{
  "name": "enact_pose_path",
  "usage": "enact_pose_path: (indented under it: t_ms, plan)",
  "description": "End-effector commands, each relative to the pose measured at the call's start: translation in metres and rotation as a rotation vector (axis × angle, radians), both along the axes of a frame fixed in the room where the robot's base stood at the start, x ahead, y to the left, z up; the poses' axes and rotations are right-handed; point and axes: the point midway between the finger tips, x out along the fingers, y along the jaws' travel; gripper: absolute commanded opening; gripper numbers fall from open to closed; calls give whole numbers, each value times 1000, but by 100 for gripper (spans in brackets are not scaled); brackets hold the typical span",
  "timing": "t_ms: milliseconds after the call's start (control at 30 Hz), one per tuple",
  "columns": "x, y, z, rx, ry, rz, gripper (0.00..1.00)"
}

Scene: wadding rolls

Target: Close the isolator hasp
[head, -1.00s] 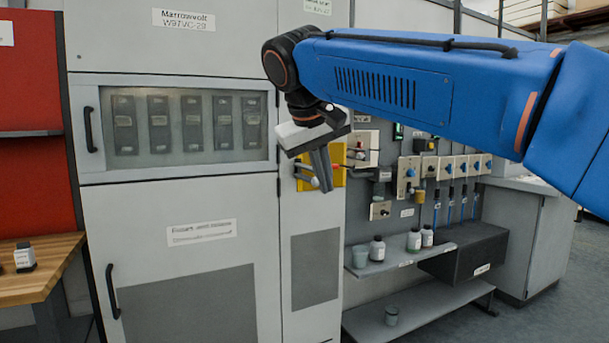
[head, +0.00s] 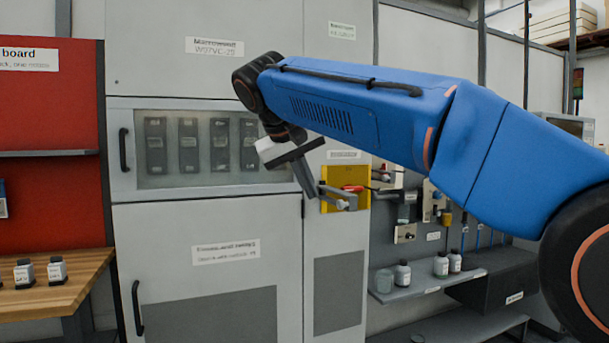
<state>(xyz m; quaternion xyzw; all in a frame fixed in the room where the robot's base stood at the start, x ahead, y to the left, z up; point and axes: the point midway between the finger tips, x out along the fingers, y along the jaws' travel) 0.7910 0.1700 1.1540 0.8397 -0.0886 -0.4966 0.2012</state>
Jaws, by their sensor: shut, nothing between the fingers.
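The isolator (head: 329,207) is a yellow plate on the narrow grey cabinet panel, right of the wide cabinet doors. I cannot tell whether the fingertips touch the hasp. My gripper covers part of the panel left of the plate.
A windowed cabinet door (head: 122,102) with dark modules is behind my gripper. A shelf with several jars (head: 403,273) stands at lower right. A wooden bench (head: 75,272) and a red board (head: 50,110) are at left. The space before the cabinet is clear.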

Motion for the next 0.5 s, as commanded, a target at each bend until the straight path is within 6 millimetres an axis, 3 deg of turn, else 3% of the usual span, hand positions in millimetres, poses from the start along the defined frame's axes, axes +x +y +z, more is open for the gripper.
enact_pose_path:
  t_ms: [200,500]
  plan:
    - [18,-15,-31,-1,2,-3,0]
    - [27,-46,-29,1,0,-2,0]
